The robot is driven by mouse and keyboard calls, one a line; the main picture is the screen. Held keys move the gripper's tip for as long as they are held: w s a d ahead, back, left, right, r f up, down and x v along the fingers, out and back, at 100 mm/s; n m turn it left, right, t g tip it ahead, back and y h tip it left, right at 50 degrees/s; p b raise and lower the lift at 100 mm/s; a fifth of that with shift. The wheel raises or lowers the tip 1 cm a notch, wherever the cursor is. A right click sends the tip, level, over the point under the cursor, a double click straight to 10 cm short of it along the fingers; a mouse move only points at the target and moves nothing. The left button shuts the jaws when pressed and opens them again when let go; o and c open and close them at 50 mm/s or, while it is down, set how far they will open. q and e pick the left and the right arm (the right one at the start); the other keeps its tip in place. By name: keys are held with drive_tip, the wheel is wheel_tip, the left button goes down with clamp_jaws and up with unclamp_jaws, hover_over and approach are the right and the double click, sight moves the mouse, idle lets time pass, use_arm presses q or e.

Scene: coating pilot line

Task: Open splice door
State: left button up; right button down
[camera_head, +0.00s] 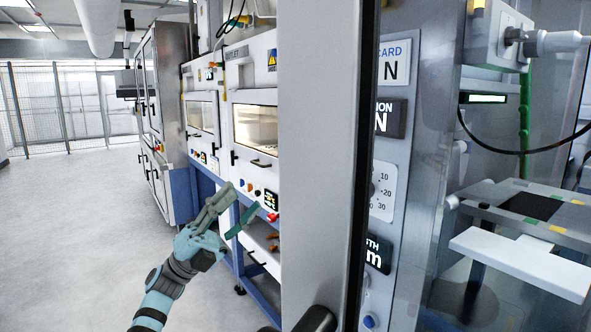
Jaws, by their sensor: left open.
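A tall light-grey panel (320,150) with a dark edge strip stands upright close in front of me, and it looks like the splice door. It stands out from the machine front, with the cabinet interior showing to its right. My left gripper (246,202) is open and empty, to the left of the panel and apart from it in the picture. Its fingers point up and right. A dark rounded part (316,320) shows at the panel's bottom; I cannot tell whether it is a handle. My right gripper is not in view.
A control strip with a dial plate (383,190) and labels is right of the panel. A white bar (520,262) and a table-like plate (530,207) are at the right. Machine cabinets (202,115) line the back. Grey floor (80,230) is clear at left.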

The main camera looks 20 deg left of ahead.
use_arm(q)
drive_tip(key=s+d+r+m+g+p, duration=0.1)
drive_tip(key=s+d+r+m+g, duration=0.2)
drive_tip(key=s+r+m+g, duration=0.75)
drive_tip(key=m+g+y+p, duration=0.1)
drive_tip(key=m+g+y, duration=0.4)
drive_tip(key=m+y, duration=0.45)
approach(293, 171)
drive_tip(key=shift+m+h, duration=0.5)
drive_tip(key=shift+h, duration=0.45)
drive_tip(key=d, duration=0.2)
drive_tip(key=d+f, duration=0.1)
drive_tip(key=d, duration=0.2)
drive_tip(key=s+d+f+p, duration=0.1)
drive_tip(key=d, duration=0.2)
drive_tip(key=shift+s+d, duration=0.1)
drive_tip(key=shift+d, duration=0.05)
drive_tip(key=shift+s+d, duration=0.15)
drive_tip(key=shift+d, duration=0.25)
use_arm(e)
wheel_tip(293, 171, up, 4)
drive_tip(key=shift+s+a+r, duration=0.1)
use_arm(q)
drive_tip(key=shift+a, duration=0.1)
drive_tip(key=shift+c, duration=1.2)
clamp_jaws()
